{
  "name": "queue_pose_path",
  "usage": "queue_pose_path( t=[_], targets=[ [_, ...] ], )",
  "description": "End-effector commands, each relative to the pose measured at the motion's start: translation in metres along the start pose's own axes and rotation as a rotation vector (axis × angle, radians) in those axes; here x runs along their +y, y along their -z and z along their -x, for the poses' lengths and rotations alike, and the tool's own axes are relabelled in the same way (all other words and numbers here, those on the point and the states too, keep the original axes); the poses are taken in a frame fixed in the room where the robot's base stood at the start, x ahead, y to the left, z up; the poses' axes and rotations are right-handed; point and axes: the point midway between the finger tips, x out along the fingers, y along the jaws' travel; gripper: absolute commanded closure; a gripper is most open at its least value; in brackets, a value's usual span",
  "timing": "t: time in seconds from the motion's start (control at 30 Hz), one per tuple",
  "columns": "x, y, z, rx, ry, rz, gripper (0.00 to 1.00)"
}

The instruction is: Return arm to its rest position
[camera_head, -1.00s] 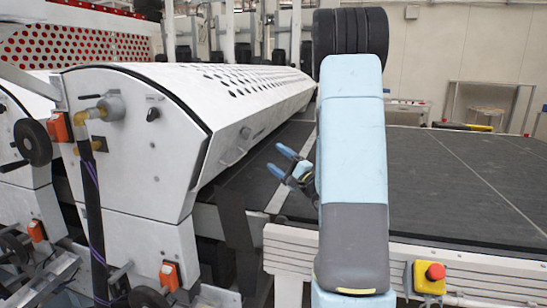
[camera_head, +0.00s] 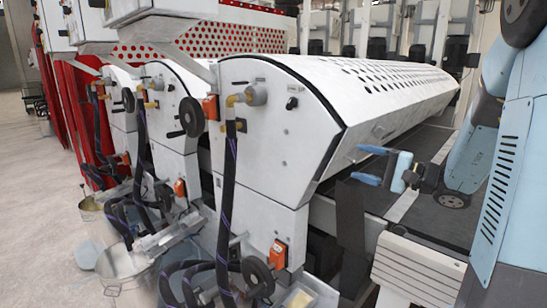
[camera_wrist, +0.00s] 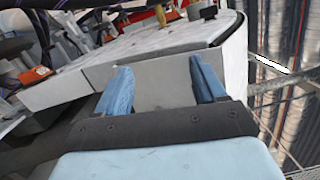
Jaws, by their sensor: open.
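My gripper (camera_head: 370,166) is open and empty, with two blue fingers apart. In the head view it points left toward the white roller coater cover (camera_head: 300,110), over the dark conveyor (camera_head: 450,225). The wrist view shows the two blue fingers (camera_wrist: 165,88) with a grey panel of the machine behind the gap between them. My light blue arm fills the right side of the head view and hides part of the conveyor.
Hoses (camera_head: 225,190) and a black handwheel (camera_head: 191,117) stand out from the machine's front. Metal buckets (camera_head: 125,262) stand on the floor at lower left. A white slatted rail (camera_head: 418,268) edges the conveyor. Open floor (camera_head: 30,200) lies far left.

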Motion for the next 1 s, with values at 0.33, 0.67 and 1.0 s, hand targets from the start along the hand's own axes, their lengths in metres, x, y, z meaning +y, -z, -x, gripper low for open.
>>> queue_pose_path(
  t=[0.33, 0.67, 1.0],
  targets=[
    [0.026, -0.13, -0.006, -0.282, -0.487, 0.089, 0.3],
    [0.051, -0.191, 0.042, -0.326, -0.948, 0.331, 0.3],
    [0.039, -0.199, 0.101, -0.163, -1.294, 0.713, 0.3]
  ],
)
